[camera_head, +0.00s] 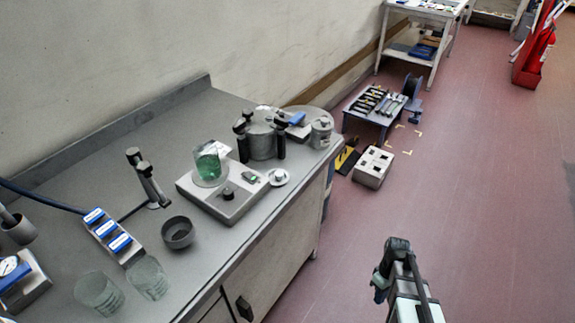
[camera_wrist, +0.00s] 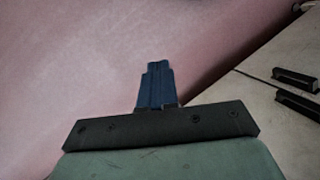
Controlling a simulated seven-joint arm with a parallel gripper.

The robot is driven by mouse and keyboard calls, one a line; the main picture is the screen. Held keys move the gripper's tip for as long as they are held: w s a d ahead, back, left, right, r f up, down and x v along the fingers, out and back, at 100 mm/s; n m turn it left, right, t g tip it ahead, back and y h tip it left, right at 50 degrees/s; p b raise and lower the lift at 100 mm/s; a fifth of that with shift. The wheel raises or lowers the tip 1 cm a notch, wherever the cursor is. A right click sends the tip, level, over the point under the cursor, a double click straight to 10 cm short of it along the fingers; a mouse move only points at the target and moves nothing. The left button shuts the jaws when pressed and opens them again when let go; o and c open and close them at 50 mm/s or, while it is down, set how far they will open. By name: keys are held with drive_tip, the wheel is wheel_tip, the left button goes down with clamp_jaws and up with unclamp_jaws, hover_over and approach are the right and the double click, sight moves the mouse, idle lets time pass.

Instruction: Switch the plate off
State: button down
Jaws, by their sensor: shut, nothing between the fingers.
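The plate (camera_head: 235,206) is a light grey box unit on the grey bench in the head view. It has a dark knob (camera_head: 227,193) on its front face and a small green-lit switch or display (camera_head: 249,177) near its right end. A glass beaker (camera_head: 209,167) with green liquid stands on top of it. My gripper (camera_wrist: 157,72) shows in the wrist view with its blue fingers together and nothing between them. In the head view my arm is at the lower right, over the floor, well apart from the bench and the plate.
On the bench (camera_head: 106,187) a dark bowl (camera_head: 178,232), a clamp stand (camera_head: 148,178) and a blue-topped block (camera_head: 108,234) stand left of the plate. A grey lidded vessel (camera_head: 262,138) stands behind it. A white box (camera_head: 373,166) sits on the floor.

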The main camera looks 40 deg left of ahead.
drive_tip(key=w+a+r+n+t, duration=0.1)
drive_tip(key=w+a+r+n, duration=0.2)
drive_tip(key=a+r, duration=0.35)
drive_tip(key=w+a+r+n, duration=0.3)
drive_tip(key=a+r, duration=0.2)
drive_tip(key=a, duration=0.2)
drive_tip(key=n+t+y, duration=0.2)
drive_tip(key=n, duration=1)
approach(248, 175)
drive_tip(key=w+d+f, duration=0.4)
drive_tip(key=w+d, duration=0.1)
drive_tip(key=w+d+f, duration=0.2)
drive_tip(key=d, duration=0.1)
drive_tip(key=shift+w+d+f, duration=0.2)
drive_tip(key=shift+w, duration=0.05)
drive_tip(key=s+a+r+n, duration=0.2)
drive_tip(key=s+a+r, duration=0.2)
drive_tip(key=r, duration=0.3)
drive_tip(key=s+a+r+n, duration=0.3)
drive_tip(key=s+r, duration=0.1)
drive_tip(key=r, duration=0.2)
drive_tip(key=shift+t+y, duration=0.3)
drive_tip(key=f, duration=0.4)
drive_tip(key=a+f, duration=0.1)
drive_tip(key=f, duration=0.8)
drive_tip(key=shift+a+f, duration=0.15)
drive_tip(key=shift+a, duration=0.25)
drive_tip(key=shift+f, duration=0.1)
